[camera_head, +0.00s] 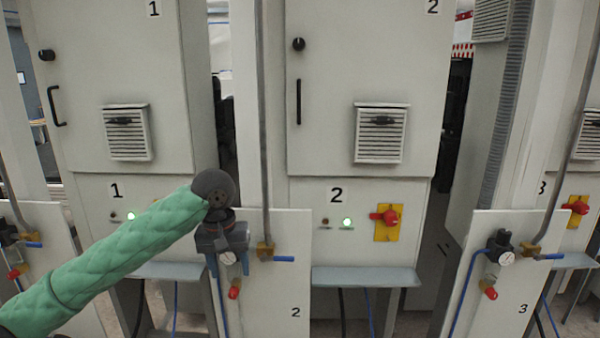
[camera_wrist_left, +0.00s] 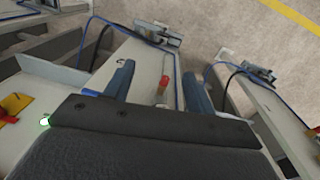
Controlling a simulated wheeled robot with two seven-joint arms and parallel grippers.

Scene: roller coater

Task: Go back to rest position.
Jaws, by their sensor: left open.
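My left arm, in a green quilted sleeve, comes in from the left in the head view. Its gripper (camera_head: 227,262) is in front of the panel marked 2 (camera_head: 290,220), and the arm's dark wrist covers part of the fittings there. In the left wrist view the two blue fingers of the left gripper (camera_wrist_left: 158,88) stand apart with nothing held between them. A red-tipped fitting (camera_wrist_left: 163,86) shows beyond the gap; I cannot tell how far off it is. My right gripper is in neither view.
Cabinet 1 (camera_head: 100,85) and cabinet 2 (camera_head: 340,70) stand behind, with a red rotary switch (camera_head: 390,216) and a lit green lamp (camera_head: 347,222) on cabinet 2. A grey ledge (camera_head: 365,277) juts out below. Panel 3 (camera_head: 500,295) stands at the right, with a blue-handled valve (camera_head: 548,256).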

